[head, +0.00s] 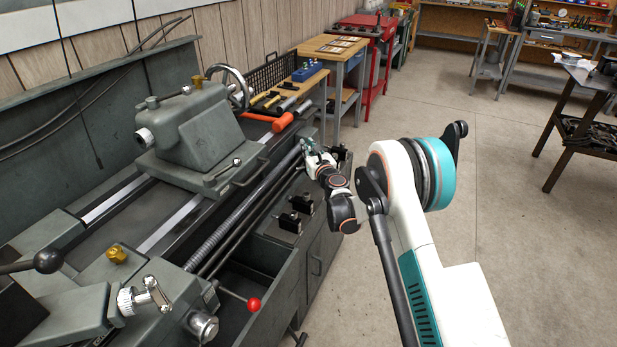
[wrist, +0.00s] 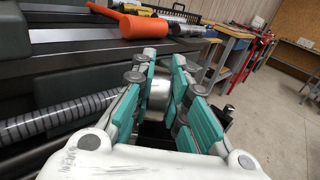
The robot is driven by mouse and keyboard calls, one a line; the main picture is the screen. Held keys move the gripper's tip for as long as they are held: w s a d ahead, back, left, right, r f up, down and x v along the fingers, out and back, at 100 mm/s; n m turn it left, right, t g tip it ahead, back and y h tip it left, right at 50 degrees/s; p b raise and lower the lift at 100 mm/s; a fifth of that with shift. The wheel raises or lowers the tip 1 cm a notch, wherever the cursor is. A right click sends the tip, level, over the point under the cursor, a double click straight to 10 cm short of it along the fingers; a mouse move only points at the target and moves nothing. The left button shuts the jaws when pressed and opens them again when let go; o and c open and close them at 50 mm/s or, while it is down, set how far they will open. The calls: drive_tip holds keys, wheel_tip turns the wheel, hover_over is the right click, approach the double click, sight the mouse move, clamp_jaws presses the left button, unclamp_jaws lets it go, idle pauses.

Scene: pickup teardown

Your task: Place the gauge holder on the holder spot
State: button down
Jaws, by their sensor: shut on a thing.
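My gripper (head: 311,148) is at the far end of the lathe's long front rods, beside the bed. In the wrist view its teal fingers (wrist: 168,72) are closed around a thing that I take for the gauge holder. Only a silvery rounded part (wrist: 158,94) and a dark area below it show between the fingers; the rest is hidden. In the head view the held thing is too small and covered to make out. I cannot pick out a marked holder spot in either view.
The lathe (head: 205,125) fills the left side. Small black holders (head: 301,203) stand on the cabinet top below the rods. A wooden bench (head: 325,47) stands behind.

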wheel_tip(320, 180, down, 10)
drive_tip(key=b, duration=0.3)
drive_tip(key=shift+f, duration=0.1)
idle(0.3)
drive_tip(key=c, duration=1.6)
unclamp_jaws()
drive_tip(key=shift+o, duration=0.2)
drive_tip(key=shift+s, duration=0.1)
